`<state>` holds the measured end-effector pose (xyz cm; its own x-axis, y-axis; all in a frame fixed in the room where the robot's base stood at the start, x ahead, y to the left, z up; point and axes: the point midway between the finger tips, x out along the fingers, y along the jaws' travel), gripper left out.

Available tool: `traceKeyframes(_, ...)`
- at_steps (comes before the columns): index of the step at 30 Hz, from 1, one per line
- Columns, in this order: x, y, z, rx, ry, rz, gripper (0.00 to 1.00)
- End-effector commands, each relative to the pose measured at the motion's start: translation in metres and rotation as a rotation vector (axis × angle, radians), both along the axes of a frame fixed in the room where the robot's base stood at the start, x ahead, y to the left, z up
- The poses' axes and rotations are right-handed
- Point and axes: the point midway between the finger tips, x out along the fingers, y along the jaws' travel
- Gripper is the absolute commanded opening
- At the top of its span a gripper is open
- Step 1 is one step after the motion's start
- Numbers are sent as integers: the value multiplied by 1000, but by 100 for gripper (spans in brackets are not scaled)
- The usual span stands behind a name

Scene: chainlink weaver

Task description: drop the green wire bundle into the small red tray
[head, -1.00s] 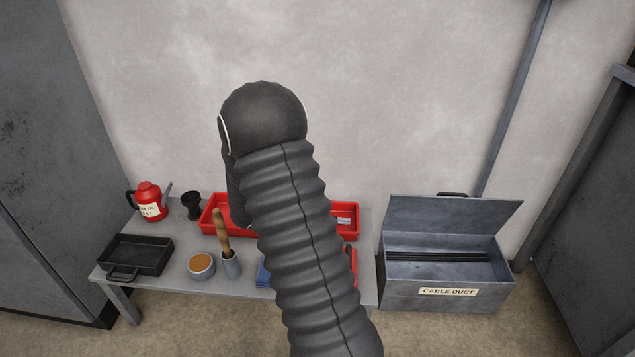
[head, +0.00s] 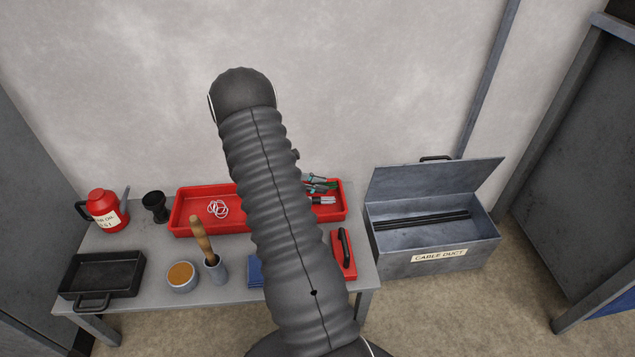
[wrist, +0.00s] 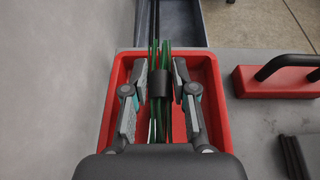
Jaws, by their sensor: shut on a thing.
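The green wire bundle (wrist: 154,58), with a dark band round its middle, is between the fingers of my gripper (wrist: 160,86) in the wrist view. My gripper is shut on it. The small red tray (wrist: 212,80) lies below, and its walls surround the bundle and fingers in this view. In the head view my gripper (head: 318,187) shows over the small red tray (head: 341,214), right of my arm. The exact height of the bundle above the tray floor is unclear.
A red block with a black handle (head: 343,258) sits in front of the small tray. An open cable duct box (head: 430,262) stands right of the bench. A wall (head: 330,80) is close behind.

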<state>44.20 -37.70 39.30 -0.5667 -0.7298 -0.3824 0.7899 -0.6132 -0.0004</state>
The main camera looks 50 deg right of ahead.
Motion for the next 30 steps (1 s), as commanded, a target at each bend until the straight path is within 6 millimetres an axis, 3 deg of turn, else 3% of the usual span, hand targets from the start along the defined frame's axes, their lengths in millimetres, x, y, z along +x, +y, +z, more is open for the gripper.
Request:
traceKeyframes(6,-1,-1,-25,0,0,-1,0)
traceKeyframes(17,-1,-1,-28,0,0,-2,0)
traceKeyframes(18,-1,-1,-28,0,0,-2,36)
traceKeyframes(21,-1,-1,-28,0,0,-1,56)
traceKeyframes(30,0,0,-28,0,0,-1,56)
